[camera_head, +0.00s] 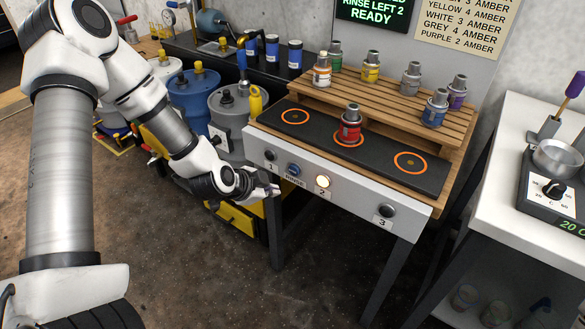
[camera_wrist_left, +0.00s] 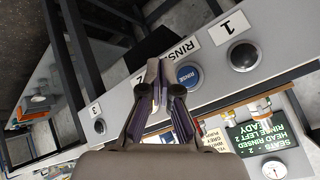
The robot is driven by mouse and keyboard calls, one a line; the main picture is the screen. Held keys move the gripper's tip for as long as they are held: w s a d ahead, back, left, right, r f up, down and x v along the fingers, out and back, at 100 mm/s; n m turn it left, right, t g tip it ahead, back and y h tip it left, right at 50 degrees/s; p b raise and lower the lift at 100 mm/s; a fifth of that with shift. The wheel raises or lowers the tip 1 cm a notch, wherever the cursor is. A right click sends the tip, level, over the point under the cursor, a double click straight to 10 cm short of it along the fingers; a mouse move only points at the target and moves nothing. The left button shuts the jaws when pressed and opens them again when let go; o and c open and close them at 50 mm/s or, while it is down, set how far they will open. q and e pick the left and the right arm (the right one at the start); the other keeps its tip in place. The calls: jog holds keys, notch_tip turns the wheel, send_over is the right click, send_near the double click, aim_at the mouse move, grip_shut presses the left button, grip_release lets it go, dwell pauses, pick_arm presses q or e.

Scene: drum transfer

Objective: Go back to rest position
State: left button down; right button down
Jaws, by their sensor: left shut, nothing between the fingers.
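My left gripper (camera_head: 262,187) is shut and empty in front of the white button panel (camera_head: 345,190), low and to the left of the blue RINSE button (camera_head: 294,169). In the left wrist view its fingers (camera_wrist_left: 157,88) lie together, and the RINSE button (camera_wrist_left: 188,75) shows just beside them. Whether the fingertips touch the panel I cannot tell. Button 2 (camera_head: 323,181) glows; button 1 (camera_head: 271,155) and button 3 (camera_head: 387,210) are dark. My right gripper is not in view.
A red-banded bottle (camera_head: 350,124) stands on the middle ringed seat. Several bottles stand on the wooden rack (camera_head: 400,92) behind. Grey (camera_head: 230,110) and blue (camera_head: 192,95) drums stand left of the bench. A white table (camera_head: 508,150) is at right. The green sign reads "RINSE LEFT 2 READY".

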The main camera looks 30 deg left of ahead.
pick_arm(q)
jog(key=shift+f, duration=0.1)
dwell(0.5)
jog(key=s+d+f+n+g+p, duration=0.1)
jog(key=s+d+f+n+g, duration=0.2)
jog(key=s+f, duration=0.2)
jog(key=s+d+f+n+g+y+p, duration=0.1)
jog(key=s+f, duration=0.4)
jog(key=s, duration=0.6)
jog(key=s+d+f+n+g+p, duration=0.1)
jog(key=s+d+f+n+g, duration=0.3)
jog(key=s, duration=0.5)
jog(key=shift+d+f+n+g+y, duration=0.3)
jog(key=shift+d+f+n, duration=0.15)
jog(key=shift+f+n, duration=0.45)
